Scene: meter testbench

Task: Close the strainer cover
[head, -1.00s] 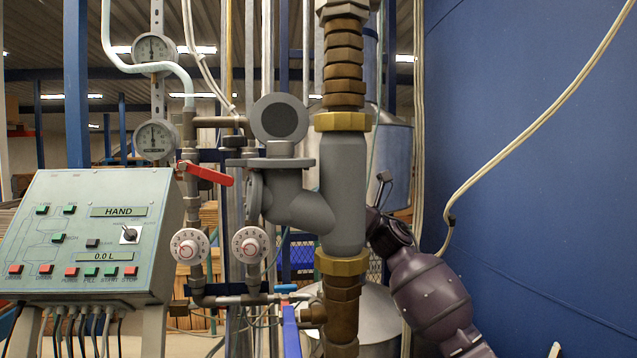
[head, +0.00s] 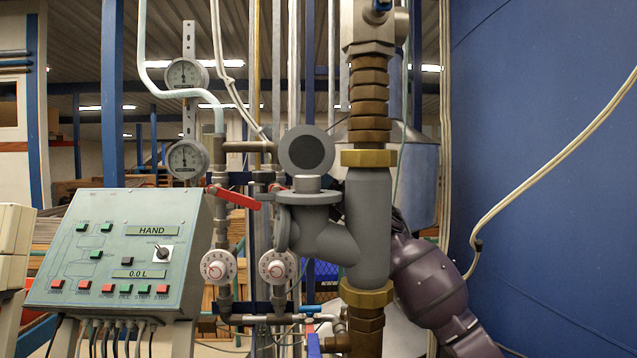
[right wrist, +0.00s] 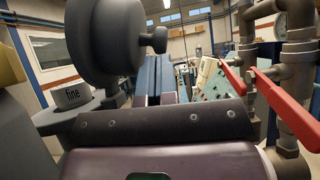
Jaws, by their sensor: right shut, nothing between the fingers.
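The strainer (head: 368,225) is a grey Y-shaped body in the vertical pipe. Its round grey cover (head: 306,152) stands up, open, above the flanged mouth (head: 308,198). A short grey insert (head: 307,183) stands in the mouth; in the right wrist view the insert (right wrist: 72,97) reads "fine". That view also shows the cover (right wrist: 100,40) close by at upper left, with a knob on its back. My right gripper (right wrist: 155,80) is shut and empty, behind and beside the raised cover. In the head view its fingers are hidden behind the strainer. My left gripper is not in view.
A control panel (head: 118,255) stands at the left. Red valve levers (head: 235,197) and dials (head: 277,267) sit just left of the strainer. Brass and brown pipe fittings (head: 368,85) run above it. A blue wall (head: 540,150) closes off the right side.

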